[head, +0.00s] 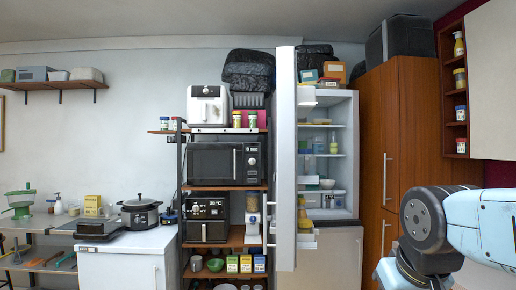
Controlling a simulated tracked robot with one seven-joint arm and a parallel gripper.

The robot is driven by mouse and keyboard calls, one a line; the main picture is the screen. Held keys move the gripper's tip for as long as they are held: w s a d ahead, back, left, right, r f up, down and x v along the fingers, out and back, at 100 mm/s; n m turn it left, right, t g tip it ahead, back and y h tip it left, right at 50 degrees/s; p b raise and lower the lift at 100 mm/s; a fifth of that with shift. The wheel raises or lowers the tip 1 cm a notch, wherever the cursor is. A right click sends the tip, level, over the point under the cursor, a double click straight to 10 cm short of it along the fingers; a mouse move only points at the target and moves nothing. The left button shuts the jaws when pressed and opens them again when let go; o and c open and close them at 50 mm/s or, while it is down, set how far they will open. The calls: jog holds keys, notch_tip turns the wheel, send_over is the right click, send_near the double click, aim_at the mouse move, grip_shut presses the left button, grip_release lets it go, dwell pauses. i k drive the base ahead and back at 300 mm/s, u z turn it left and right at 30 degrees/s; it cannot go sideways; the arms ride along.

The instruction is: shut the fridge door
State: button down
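The fridge (347,140) stands a little right of centre in the head view, with its upper compartment open. Its door (286,120) stands wide open towards me and shows nearly edge-on, with a long vertical handle on its left side. Bottles and a few items show on the inner shelves and in the door's racks. The lower front panel (328,262) looks shut. Part of my arm shows at the lower right, apart from the fridge and door. My gripper is not in view.
A shelf rack (178,160) with a microwave (215,163) stands close to the left of the open door. A tall wooden cabinet (415,120) stands right of the fridge. A white counter (120,245) with a slow cooker (139,214) is at the lower left.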

aim_at(293, 102)
jog(key=u, duration=0.55)
jog(key=i, duration=1.4)
jog(key=z, duration=0.7)
jog(key=k, duration=1.4)
jog(key=u, duration=0.25)
jog(key=i, duration=0.4)
